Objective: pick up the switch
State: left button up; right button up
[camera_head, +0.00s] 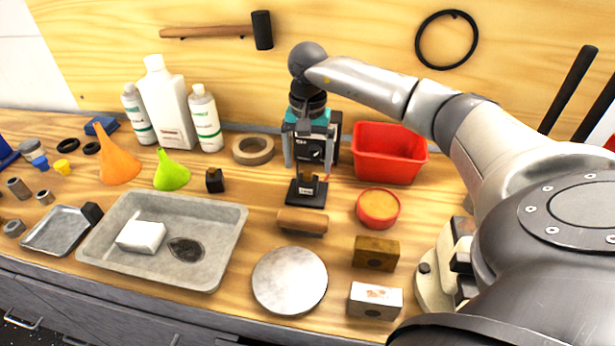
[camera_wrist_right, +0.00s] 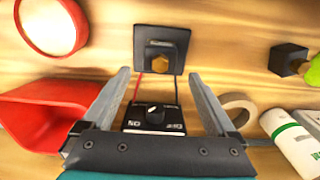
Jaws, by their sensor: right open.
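A black square plate with a brass-coloured knob (camera_head: 306,191) lies on the bench just in front of my right gripper. A black box with a dial (camera_wrist_right: 157,116) and red and black leads stands behind the plate, partly hidden by the gripper. My left gripper is not seen.
A red bin (camera_head: 390,152) stands close right of the gripper, and a tape roll (camera_head: 253,150) is on the left. A metal tray (camera_head: 232,235) is at front left.

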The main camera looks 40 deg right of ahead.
aim_at(308, 177)
notch_tip(308, 177, down, 5)
jog(key=shift+s+f+b, duration=0.1)
jog(key=shift+b, duration=0.3)
grip_shut()
dwell(0.5)
